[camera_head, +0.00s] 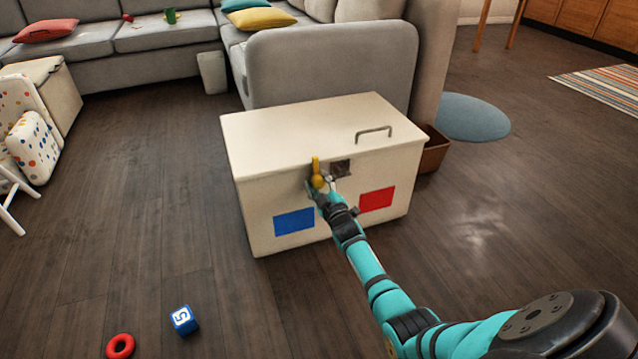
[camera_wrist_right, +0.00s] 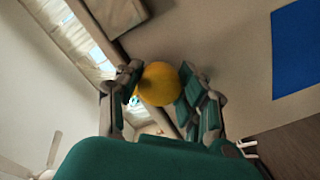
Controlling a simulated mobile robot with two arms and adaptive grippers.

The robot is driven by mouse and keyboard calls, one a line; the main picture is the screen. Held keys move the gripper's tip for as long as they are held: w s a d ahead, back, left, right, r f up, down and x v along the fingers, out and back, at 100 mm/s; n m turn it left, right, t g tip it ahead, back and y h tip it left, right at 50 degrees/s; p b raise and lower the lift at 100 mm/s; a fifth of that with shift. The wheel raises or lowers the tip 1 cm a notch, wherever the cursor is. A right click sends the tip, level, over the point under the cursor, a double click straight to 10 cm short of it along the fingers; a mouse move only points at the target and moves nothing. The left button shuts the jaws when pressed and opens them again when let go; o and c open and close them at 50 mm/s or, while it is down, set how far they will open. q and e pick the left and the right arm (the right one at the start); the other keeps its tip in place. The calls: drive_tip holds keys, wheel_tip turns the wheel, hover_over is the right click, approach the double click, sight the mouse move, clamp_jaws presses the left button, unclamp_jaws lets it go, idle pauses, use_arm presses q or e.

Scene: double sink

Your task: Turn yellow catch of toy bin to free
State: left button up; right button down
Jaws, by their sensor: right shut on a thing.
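The toy bin (camera_head: 260,190) is a cream box with a closed lid and a metal handle on top. The yellow catch (camera_head: 316,166) is on its front face near the lid edge and points upright. My right gripper (camera_head: 321,185) is at the catch's lower, rounded part. In the right wrist view the gripper (camera_wrist_right: 159,88) is shut on the yellow knob (camera_wrist_right: 159,82), one finger on each side. The fingers hide part of the catch in the head view. My left gripper is not in view.
A dark metal plate (camera_head: 341,168) sits right of the catch. Blue (camera_head: 294,221) and red (camera_head: 377,199) panels mark the bin's front. A blue block (camera_head: 184,320) and red ring (camera_head: 120,346) lie on the floor. A grey sofa (camera_head: 330,65) stands behind.

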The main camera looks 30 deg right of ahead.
drive_tip(key=c, duration=0.8)
unclamp_jaws()
drive_tip(key=v, duration=1.2)
